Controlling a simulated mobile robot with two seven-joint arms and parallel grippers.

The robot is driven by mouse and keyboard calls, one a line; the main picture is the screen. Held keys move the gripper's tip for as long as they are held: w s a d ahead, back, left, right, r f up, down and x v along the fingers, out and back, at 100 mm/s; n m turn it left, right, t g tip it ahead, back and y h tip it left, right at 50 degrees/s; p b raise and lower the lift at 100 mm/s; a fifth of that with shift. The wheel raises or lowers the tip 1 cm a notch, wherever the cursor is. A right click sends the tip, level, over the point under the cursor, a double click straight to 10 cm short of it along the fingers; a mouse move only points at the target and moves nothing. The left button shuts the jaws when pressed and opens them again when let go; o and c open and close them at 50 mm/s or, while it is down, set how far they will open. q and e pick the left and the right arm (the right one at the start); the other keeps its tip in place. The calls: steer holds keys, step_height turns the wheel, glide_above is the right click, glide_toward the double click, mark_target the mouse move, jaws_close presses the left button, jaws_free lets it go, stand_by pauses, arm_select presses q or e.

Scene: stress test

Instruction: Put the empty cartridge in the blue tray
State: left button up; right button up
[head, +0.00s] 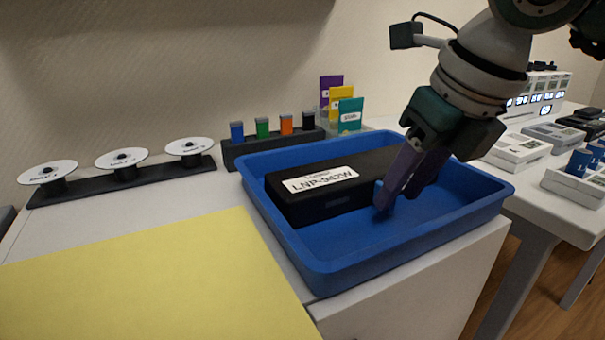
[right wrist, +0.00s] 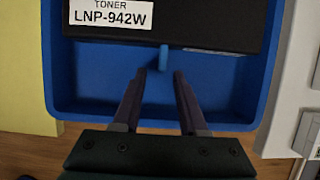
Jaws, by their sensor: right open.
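The black toner cartridge (head: 340,184), labelled LNP-942W, lies inside the blue tray (head: 337,276), toward its back left. Its label also shows in the right wrist view (right wrist: 111,16). A small blue tab (right wrist: 163,57) sticks out from the cartridge's near side. My right gripper (head: 395,205) is over the tray at the cartridge's right end. In the right wrist view its fingers (right wrist: 156,75) are open and apart, pointing at the tab with clear space between them. The tray floor in front of the cartridge is bare. My left gripper is not in view.
A yellow mat (head: 150,285) covers the table left of the tray. Several white discs stand on a dark rack (head: 130,180) behind it. A holder with coloured pieces (head: 270,145) stands behind the tray. Another white table (head: 560,212) with boxes is at the right, across a gap.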

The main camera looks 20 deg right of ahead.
steer(key=p+v, duration=0.1)
steer(key=v, duration=0.9)
steer(key=shift+r+p, duration=0.3)
steer(key=shift+p, duration=0.1)
steer(key=shift+s, duration=0.1)
